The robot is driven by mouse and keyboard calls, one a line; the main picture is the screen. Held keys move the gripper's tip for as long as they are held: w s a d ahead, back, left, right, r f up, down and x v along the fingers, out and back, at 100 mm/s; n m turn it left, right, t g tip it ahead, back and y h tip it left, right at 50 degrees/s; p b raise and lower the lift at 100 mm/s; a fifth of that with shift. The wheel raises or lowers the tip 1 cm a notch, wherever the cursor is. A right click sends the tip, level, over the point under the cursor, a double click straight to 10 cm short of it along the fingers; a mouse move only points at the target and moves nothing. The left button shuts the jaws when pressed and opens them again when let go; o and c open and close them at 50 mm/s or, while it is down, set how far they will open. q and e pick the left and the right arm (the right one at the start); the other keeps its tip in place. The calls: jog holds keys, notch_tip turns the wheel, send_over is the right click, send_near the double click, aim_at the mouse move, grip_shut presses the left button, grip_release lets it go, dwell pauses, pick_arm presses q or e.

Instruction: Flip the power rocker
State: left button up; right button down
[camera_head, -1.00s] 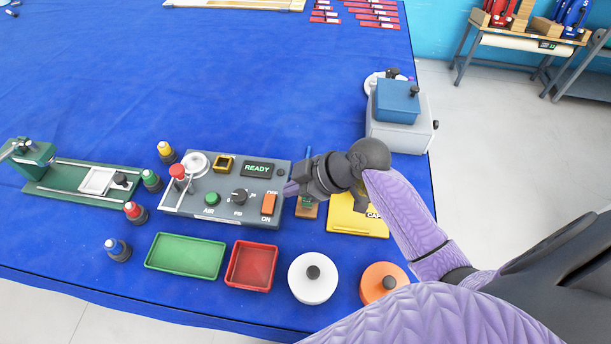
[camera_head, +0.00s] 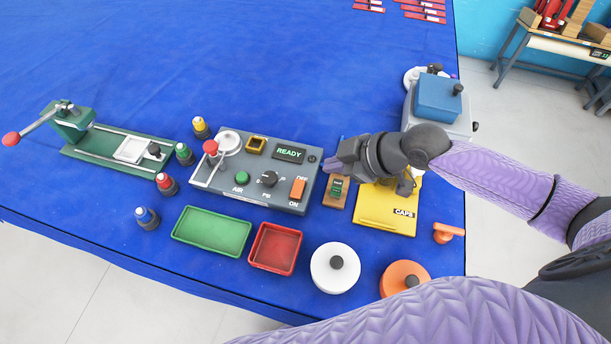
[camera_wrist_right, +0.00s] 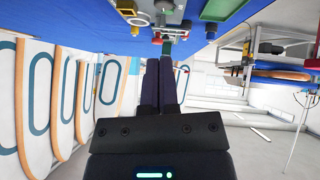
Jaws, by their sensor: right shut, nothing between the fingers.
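The power rocker (camera_head: 297,188) is an orange switch at the right end of the grey control panel (camera_head: 225,186), with OFF printed above it and ON below. The panel's display reads READY. My right gripper (camera_head: 328,164) is shut and empty. Its tips are at or just above the panel's right edge, up and right of the rocker; I cannot tell the exact height. In the right wrist view the two closed fingers (camera_wrist_right: 166,60) point toward the table, and the rocker cannot be made out there. My left gripper is not in view.
Beside the panel are a small wooden block with a green switch (camera_head: 337,190) and a yellow CAPS box (camera_head: 385,215). Green (camera_head: 211,232) and red (camera_head: 275,249) trays lie in front. Several coloured bottles stand to the left. The blue table is clear behind the panel.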

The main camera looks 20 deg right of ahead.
jog(key=shift+s+d+f, duration=0.2)
jog(key=shift+s+d, duration=0.1)
jog(key=shift+d, duration=0.3)
jog(key=b, duration=0.2)
send_over(296, 183)
jog(key=s+d, duration=0.1)
jog(key=s, duration=0.1)
notch_tip(296, 183, down, 8)
jog(key=shift+d+r, duration=0.1)
jog(key=shift+r, duration=0.05)
jog(key=shift+w+d+f+b, duration=0.15)
jog(key=shift+f+b, duration=0.4)
jog(key=shift+f, duration=0.65)
jog(key=shift+d+f, duration=0.15)
jog(key=shift+f, duration=0.3)
